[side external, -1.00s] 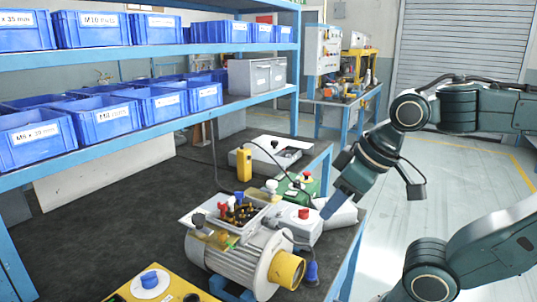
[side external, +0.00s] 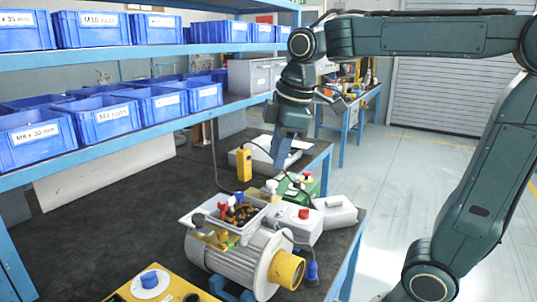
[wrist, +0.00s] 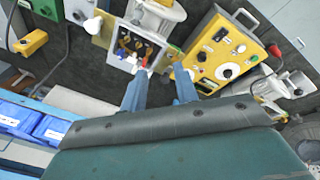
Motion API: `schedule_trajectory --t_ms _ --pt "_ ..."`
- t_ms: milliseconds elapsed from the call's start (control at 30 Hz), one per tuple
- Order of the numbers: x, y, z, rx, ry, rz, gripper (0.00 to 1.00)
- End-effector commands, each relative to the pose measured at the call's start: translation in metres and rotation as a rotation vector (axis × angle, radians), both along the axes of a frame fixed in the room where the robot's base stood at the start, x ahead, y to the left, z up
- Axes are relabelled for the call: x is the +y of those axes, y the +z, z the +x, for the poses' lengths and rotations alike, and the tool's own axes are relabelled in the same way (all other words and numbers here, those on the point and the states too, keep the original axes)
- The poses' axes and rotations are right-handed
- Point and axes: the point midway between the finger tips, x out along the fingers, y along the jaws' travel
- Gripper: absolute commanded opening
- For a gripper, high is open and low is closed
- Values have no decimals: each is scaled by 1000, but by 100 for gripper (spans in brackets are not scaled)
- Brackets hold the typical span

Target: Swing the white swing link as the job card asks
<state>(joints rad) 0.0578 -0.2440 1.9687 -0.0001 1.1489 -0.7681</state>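The open terminal box (side external: 217,222) sits on top of the grey motor (side external: 247,258). Inside it are small red, white and blue topped parts. A small white part (side external: 223,208) stands among them, but I cannot tell for certain that it is the white swing link. The box also shows in the wrist view (wrist: 136,46), beyond my fingers. My gripper (side external: 281,158) is above the bench, behind and higher than the box, touching nothing. In the wrist view its two blue fingers (wrist: 160,90) are spread apart with nothing between them. No readable job card shows.
A yellow control panel (wrist: 222,52) stands close to the box. A white box with a red button (side external: 303,222), a green box (side external: 300,188) and a yellow pendant (side external: 244,165) with its cable are nearby. Shelves of blue bins (side external: 105,118) border the left. The dark bench top (side external: 110,220) has free room.

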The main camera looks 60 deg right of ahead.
Motion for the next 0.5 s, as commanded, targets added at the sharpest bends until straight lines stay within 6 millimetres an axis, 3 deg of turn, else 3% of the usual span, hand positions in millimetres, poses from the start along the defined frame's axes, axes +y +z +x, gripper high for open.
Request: schedule_trajectory --t_ms 267,500 --pt "-13 3 60 98 281 -62 30" --pt "-26 -6 109 177 533 -92 30"
